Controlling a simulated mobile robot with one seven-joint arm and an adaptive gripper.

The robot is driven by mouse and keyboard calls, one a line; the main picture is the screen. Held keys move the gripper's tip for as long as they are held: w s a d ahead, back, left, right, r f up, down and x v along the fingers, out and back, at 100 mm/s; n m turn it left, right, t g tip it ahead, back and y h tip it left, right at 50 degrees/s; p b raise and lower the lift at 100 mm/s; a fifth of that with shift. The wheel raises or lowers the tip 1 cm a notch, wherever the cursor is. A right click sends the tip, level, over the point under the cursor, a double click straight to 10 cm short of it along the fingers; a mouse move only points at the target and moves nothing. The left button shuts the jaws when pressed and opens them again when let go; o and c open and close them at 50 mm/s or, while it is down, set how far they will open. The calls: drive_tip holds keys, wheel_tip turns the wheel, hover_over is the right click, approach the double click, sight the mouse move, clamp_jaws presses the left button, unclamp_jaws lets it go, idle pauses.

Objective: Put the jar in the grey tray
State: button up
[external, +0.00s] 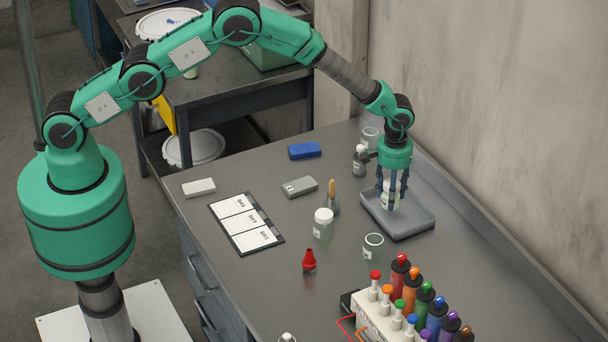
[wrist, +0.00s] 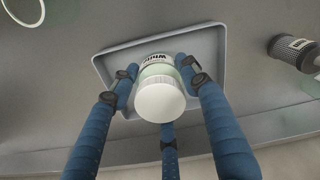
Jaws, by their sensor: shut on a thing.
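The jar (wrist: 161,101) has a white lid and a label with dark letters, partly covered by my fingers. My gripper (external: 391,193) points down with its blue fingers closed around the jar, which also shows in the external view (external: 389,199). The grey tray (external: 416,221) is a shallow rectangle near the wall at the right. The jar is upright over the tray, inside its outline in both views; the tray's rim shows around it in the wrist view (wrist: 216,40). I cannot tell whether the jar's base touches the tray floor.
A dark bottle (external: 360,160) stands just behind the tray. An open glass jar (external: 373,246) stands in front of it, and a white-lidded jar (external: 323,224) to its left. A rack of coloured bottles (external: 385,318) fills the front right. The wall runs along the right.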

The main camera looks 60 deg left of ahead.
drive_tip(key=shift+f, duration=0.1)
drive_tip(key=shift+f, duration=1.8)
drive_tip(key=shift+f, duration=0.1)
drive_tip(key=o, duration=1.3)
drive_tip(key=shift+c, duration=0.2)
wheel_tip(320, 180, up, 12)
drive_tip(key=shift+f, duration=0.1)
drive_tip(key=shift+r, duration=0.2)
drive_tip(key=shift+r, duration=0.1)
